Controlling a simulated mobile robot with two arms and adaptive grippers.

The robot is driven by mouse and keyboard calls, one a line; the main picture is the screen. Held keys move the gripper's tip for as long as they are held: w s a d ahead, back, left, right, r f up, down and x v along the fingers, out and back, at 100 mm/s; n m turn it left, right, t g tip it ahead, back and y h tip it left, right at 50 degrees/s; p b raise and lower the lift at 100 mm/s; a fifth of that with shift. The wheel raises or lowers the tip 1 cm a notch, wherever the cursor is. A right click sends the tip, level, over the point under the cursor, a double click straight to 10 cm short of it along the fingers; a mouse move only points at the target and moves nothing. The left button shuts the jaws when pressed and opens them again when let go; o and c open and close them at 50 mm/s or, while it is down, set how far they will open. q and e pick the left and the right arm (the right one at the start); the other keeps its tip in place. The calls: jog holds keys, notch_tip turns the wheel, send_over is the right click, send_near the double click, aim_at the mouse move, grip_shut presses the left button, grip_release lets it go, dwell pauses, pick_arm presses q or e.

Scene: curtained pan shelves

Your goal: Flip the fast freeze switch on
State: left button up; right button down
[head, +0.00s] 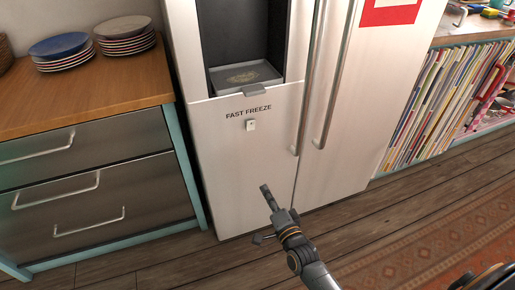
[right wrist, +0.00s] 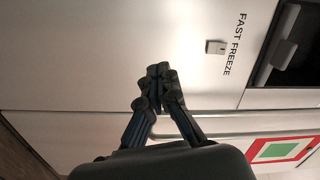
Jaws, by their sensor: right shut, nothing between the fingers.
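The fast freeze switch (head: 250,125) is a small pale switch on the white fridge door (head: 240,180), just under the black "FAST FREEZE" label (head: 248,113). In the right wrist view the switch (right wrist: 215,47) sits beside the label, above and to the right of my fingertips. My right gripper (head: 265,190) is shut and empty, below the switch in the head view. In the right wrist view its closed fingers (right wrist: 158,72) are apart from the switch in the picture. The switch's position is too small to tell. My left gripper is not in view.
Above the switch is the dispenser recess with its tray (head: 245,76). Two long door handles (head: 311,85) stand to the right of the switch. A wooden counter with drawers (head: 80,95) is at left. Wooden floor (head: 150,268) lies in front.

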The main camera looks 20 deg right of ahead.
aim_at(252, 123)
pick_arm(q)
jog(key=b, duration=0.1)
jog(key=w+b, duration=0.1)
jog(key=b, duration=0.1)
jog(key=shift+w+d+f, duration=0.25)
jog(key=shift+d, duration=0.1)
pick_arm(e)
notch_tip(252, 123, up, 9)
jog(key=d+m+t, duration=0.1)
jog(key=m+t, duration=0.2)
jog(key=m, duration=0.1)
jog(key=shift+w+d+t+h, duration=0.2)
jog(key=shift+w+t+h, duration=0.1)
jog(key=shift+h, duration=0.1)
jog(key=shift+f, duration=0.1)
jog(key=x, duration=1.2)
jog(key=shift+w+b, duration=0.3)
jog(key=shift+b, duration=0.05)
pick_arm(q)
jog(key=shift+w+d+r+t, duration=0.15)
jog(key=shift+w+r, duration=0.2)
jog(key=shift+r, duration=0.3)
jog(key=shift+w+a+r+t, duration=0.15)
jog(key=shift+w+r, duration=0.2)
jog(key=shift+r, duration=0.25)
pick_arm(e)
jog(key=shift+w+r, duration=0.25)
jog(key=shift+w, duration=0.45)
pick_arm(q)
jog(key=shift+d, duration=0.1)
